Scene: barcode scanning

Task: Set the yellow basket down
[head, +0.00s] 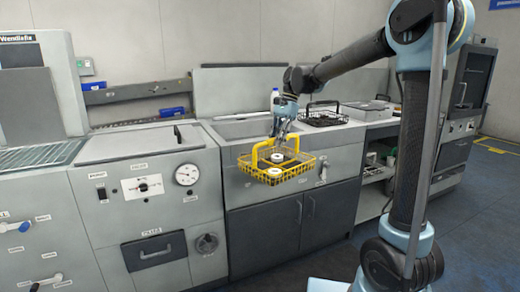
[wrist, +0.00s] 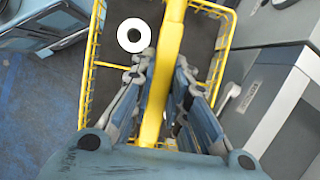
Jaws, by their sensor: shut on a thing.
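The yellow basket (head: 262,171) is a wire basket with a tall yellow handle, hanging in the air in front of the sink counter in the head view. My gripper (head: 281,133) is above it, shut on the handle. In the wrist view the yellow handle (wrist: 168,75) runs between the fingers of my gripper (wrist: 165,85), with the basket rim (wrist: 90,60) below. The basket holds a few round white items, one of them a white ring (wrist: 134,35). Part of the basket is hidden behind my fingers.
The sink counter (head: 222,131) stands behind the basket. A black wire basket (head: 322,119) and a grey box (head: 367,112) stand on the counter to the right. A grey machine with a dial (head: 150,180) is at left. The blue floor (wrist: 40,120) below is clear.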

